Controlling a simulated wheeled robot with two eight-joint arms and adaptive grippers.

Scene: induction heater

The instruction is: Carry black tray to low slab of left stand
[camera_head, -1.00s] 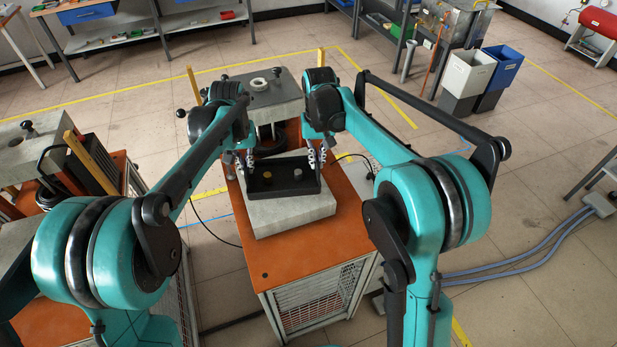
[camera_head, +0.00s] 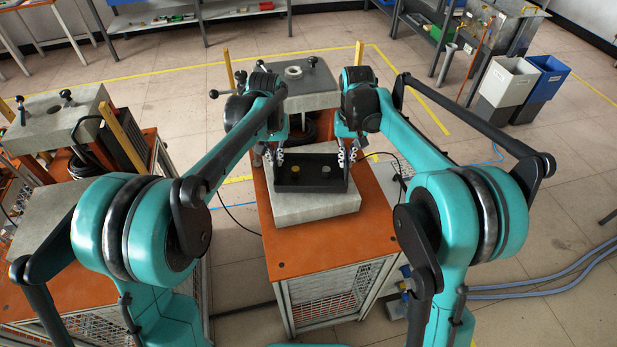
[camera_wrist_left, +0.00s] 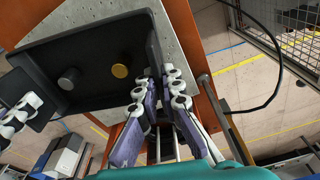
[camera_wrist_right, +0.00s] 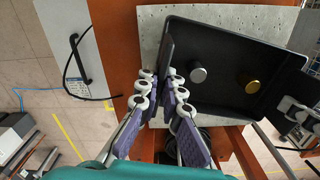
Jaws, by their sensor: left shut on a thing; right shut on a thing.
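The black tray (camera_head: 309,187) holds a grey disc and a gold disc. It is level, over the low slab (camera_head: 316,206) of the middle stand; I cannot tell whether it touches. My left gripper (camera_head: 277,157) is shut on the tray's left end wall; the left wrist view shows its fingers (camera_wrist_left: 162,88) on either side of the wall. My right gripper (camera_head: 347,157) is shut on the right end wall, its fingers (camera_wrist_right: 160,88) clear in the right wrist view. The left stand's low slab (camera_head: 42,215) is at the left edge, partly behind my left arm.
The left stand's raised upper slab (camera_head: 55,120) has black knobs and a post beside it. The middle stand's upper block (camera_head: 310,85) is behind the tray. White and blue bins (camera_head: 507,80) stand far right. Bare floor lies between the two stands.

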